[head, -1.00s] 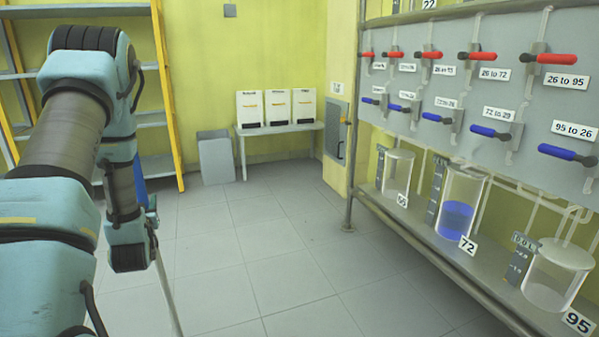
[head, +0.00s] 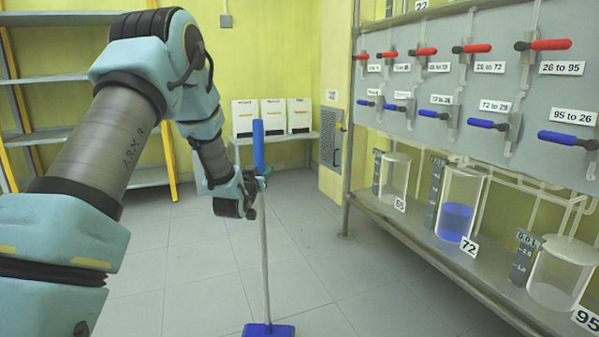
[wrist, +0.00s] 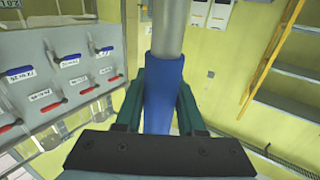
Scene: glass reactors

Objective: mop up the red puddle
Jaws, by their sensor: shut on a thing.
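A mop with a blue grip (head: 258,146), a pale pole (head: 264,250) and a flat blue head (head: 268,330) stands nearly upright in front of me. My gripper (head: 263,177) is shut on the mop's handle, just below or at the blue grip in the head view. In the wrist view the green fingers of my gripper (wrist: 160,104) close on both sides of the blue grip (wrist: 163,88). The mop head is low, at the bottom edge of the head view; I cannot tell if it touches the floor. No red puddle shows in either view.
A metal rack on the right holds glass reactors, one with blue liquid (head: 456,217), below a panel of red and blue valve handles (head: 487,124). Shelves (head: 75,65) stand at the left. White boxes (head: 272,116) sit on a back table. The grey floor (head: 330,270) between is clear.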

